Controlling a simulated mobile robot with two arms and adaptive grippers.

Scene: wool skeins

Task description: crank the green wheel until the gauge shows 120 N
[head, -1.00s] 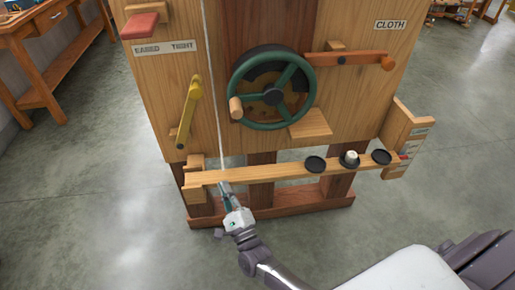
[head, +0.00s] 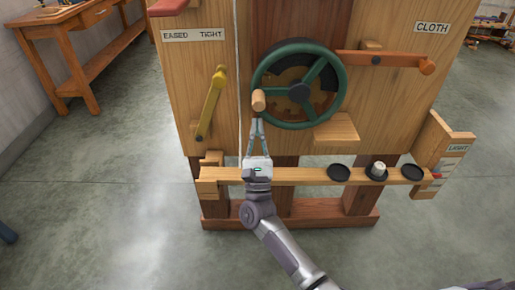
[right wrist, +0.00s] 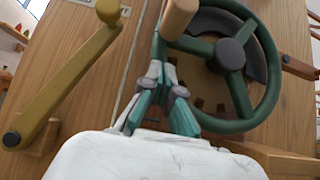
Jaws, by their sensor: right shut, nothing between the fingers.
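The green wheel (head: 340,95) is mounted upright on a wooden panel. It has green spokes, a dark hub and a pale wooden crank knob (head: 258,100) at its lower left. My right gripper (head: 258,120) is just below the knob, fingers pointing up at it, shut and empty. In the right wrist view the gripper (right wrist: 158,42) has its fingertips close beside the knob (right wrist: 178,18); I cannot tell whether they touch. The wheel (right wrist: 272,75) fills the upper right there. No gauge with a readable force shows. My left gripper is not in view.
A yellow lever (head: 211,105) is left of the wheel, and an orange lever (head: 385,60) right of it. A white cord (head: 239,60) runs down the panel. Below, a wooden rail (head: 300,176) carries black dishes. A small wooden ledge (head: 337,128) juts out under the wheel.

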